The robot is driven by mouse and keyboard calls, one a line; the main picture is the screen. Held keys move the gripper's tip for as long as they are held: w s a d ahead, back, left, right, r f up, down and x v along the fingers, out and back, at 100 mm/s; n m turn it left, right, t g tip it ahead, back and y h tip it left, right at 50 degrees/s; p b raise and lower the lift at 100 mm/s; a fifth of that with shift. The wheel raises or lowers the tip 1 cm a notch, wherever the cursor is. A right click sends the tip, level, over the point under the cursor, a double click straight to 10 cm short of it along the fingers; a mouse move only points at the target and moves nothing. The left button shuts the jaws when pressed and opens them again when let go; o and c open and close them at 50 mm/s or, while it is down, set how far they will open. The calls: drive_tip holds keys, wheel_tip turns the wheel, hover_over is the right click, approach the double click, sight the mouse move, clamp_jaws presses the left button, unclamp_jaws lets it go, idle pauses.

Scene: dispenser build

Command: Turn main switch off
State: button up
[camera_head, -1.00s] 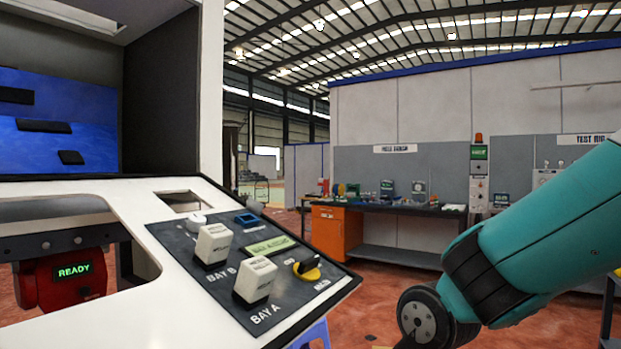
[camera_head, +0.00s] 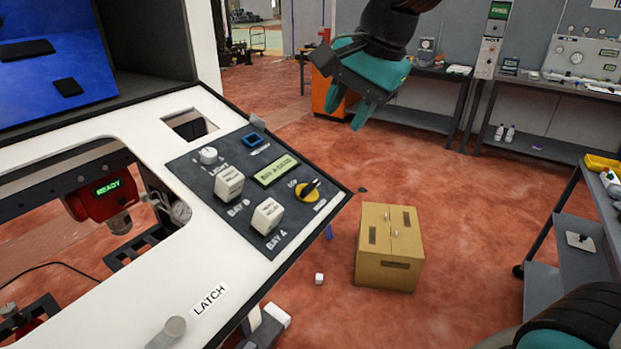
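The main switch (camera_head: 308,189) is a black rotary handle on a yellow round base at the right end of the dark control panel (camera_head: 196,178). Its handle lies tilted, pointing up to the right. Small lettering beside it is hard to read. My gripper (camera_head: 348,110) is teal, above and to the right of the panel, pointing down, apart from the switch. Its two fingers are spread with a gap between them, and nothing shows between them.
On the panel are the BAY A (camera_head: 267,216) and BAY B (camera_head: 229,183) blocks, a light knob (camera_head: 208,155), a blue-framed button (camera_head: 252,139) and a green display (camera_head: 275,170). A cardboard box (camera_head: 390,248) stands on the floor at right. A workbench (camera_head: 455,95) stands behind.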

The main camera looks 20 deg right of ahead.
sight(309, 187)
drive_tip(key=p+x, duration=0.2)
drive_tip(key=x, duration=1.5)
clamp_jaws()
